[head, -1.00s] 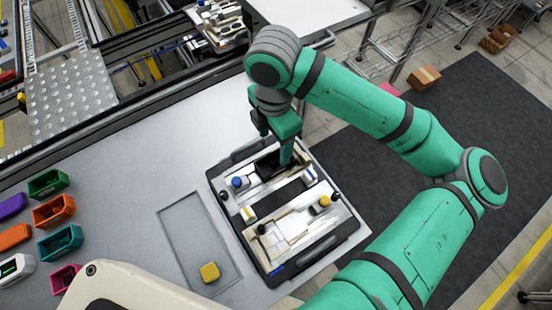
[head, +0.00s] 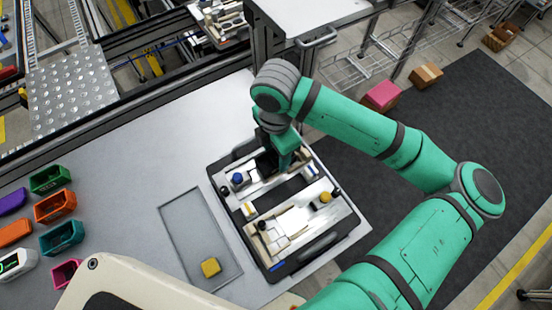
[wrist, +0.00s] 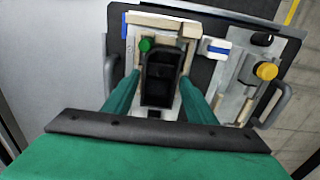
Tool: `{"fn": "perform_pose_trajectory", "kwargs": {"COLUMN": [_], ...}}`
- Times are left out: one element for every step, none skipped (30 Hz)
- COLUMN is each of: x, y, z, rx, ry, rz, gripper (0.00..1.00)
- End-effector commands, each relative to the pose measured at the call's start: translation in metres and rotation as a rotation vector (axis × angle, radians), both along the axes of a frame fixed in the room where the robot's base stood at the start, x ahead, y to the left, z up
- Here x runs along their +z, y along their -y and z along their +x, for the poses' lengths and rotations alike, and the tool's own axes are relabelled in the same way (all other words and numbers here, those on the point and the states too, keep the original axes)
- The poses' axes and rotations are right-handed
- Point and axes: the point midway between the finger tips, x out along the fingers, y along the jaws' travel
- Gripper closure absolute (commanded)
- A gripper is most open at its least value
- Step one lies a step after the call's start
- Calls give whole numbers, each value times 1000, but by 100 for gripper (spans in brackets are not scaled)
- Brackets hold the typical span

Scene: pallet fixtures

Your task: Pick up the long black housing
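The long black housing (wrist: 160,90) is an open-topped dark box lying lengthwise in a fixture on the pallet, below my gripper (wrist: 162,75). In the wrist view one green finger is on each side of it, and the fingers are spread about as wide as the housing. Whether they touch its walls is not clear. In the head view my gripper (head: 277,160) is low over the upper part of the pallet (head: 318,246), and only a dark part of the housing (head: 264,161) shows beside the fingers.
A green knob (wrist: 146,45) stands close to the housing's far left corner. A blue-and-white block (wrist: 214,48) and a yellow knob (wrist: 266,71) are to the right.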

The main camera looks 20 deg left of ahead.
Motion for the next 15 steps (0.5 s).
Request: {"fn": "perform_pose_trajectory", "kwargs": {"x": [0,0,0,0,0,0,0,0,0,0,0,1,1,2,3], "y": [0,0,0,0,0,0,0,0,0,0,0,0,0,0,0], "z": [0,0,0,0,0,0,0,0,0,0,0,0,0,0,0], "rx": [0,0,0,0,0,0,0,0,0,0,0,0,0,0,1], "ry": [0,0,0,0,0,0,0,0,1,1,1,1,1,1,1], "rz": [0,0,0,0,0,0,0,0,-1,-1,-1,-1,-1,-1,-1], "gripper": [62,69,79,83,83,83,83,83,83,83,83,83,83,83,83]}}
